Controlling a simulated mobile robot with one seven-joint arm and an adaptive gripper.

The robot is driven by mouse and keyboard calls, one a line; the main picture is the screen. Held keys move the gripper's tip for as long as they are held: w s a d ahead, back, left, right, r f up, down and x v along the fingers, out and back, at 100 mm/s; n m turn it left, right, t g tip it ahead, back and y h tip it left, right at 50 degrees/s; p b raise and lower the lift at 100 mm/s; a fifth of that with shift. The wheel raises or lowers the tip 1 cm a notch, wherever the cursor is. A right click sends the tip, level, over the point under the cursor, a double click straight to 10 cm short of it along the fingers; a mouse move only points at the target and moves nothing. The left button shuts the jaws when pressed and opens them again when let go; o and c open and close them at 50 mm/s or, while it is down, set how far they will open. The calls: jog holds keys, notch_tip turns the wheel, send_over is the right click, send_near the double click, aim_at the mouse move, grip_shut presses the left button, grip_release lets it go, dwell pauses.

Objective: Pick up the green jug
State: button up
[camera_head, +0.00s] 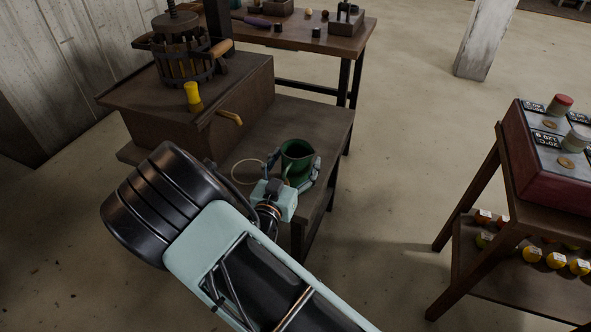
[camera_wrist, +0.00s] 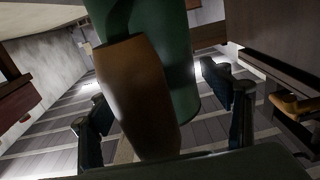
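The green jug (camera_head: 297,152) stands upright on the low wooden bench, close to its right edge. In the wrist view, its green body (camera_wrist: 182,60) fills the upper middle. Its brown handle (camera_wrist: 140,95) faces the wrist camera and lies between the two fingers. My gripper (camera_head: 292,172) is open at the near side of the jug, with one finger on each side. In the wrist view, gaps show between the fingers of my gripper (camera_wrist: 160,95) and the jug. The jug's lower part is partly hidden by my gripper in the head view.
A pale ring (camera_head: 236,173) lies left of the jug. The floor between is clear.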

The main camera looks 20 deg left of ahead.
jog(key=c, duration=1.2)
jog(key=shift+r, duration=0.1)
jog(key=shift+c, duration=0.2)
